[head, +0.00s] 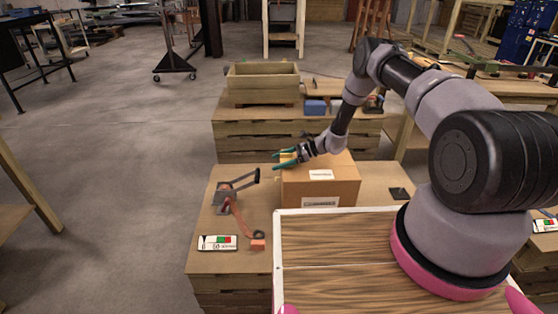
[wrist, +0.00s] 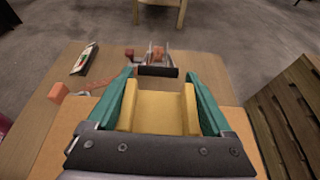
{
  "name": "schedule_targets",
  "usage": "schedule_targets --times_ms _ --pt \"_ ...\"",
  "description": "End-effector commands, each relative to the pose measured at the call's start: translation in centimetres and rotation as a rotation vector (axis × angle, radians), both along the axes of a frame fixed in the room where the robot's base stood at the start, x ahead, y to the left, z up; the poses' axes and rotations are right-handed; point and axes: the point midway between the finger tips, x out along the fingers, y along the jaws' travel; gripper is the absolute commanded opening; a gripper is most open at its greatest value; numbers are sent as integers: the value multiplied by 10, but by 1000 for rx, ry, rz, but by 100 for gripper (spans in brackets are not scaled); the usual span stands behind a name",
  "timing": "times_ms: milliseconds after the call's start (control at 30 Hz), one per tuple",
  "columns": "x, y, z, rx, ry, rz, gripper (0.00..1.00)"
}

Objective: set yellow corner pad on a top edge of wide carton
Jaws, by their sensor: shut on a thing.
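The wide carton (head: 312,190) is a brown box with white labels on its top and front, standing on the wooden table. My gripper (head: 284,160) is at the carton's upper left end, its teal fingers pointing left. It is shut on the yellow corner pad (head: 287,157). In the wrist view the pad (wrist: 158,112) sits between the two teal fingers of my gripper (wrist: 160,88), an angled yellow piece with raised sides. Part of the carton's top (wrist: 50,150) shows below and beside the fingers. I cannot tell whether the pad touches the carton's edge.
A metal strapping tool (head: 226,195) with a black handle and orange strap stands left of the carton. An orange block (head: 258,245) and a labelled white device (head: 217,243) lie in front. A small black pad (head: 398,193) lies right. A wooden crate (head: 262,90) stands behind.

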Motion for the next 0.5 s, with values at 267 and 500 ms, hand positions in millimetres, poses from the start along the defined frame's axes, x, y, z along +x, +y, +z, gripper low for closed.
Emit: schedule_targets --times_ms 267,500 --pt "0 0 -6 0 0 0 96" --pt "0 0 -6 0 0 0 100"
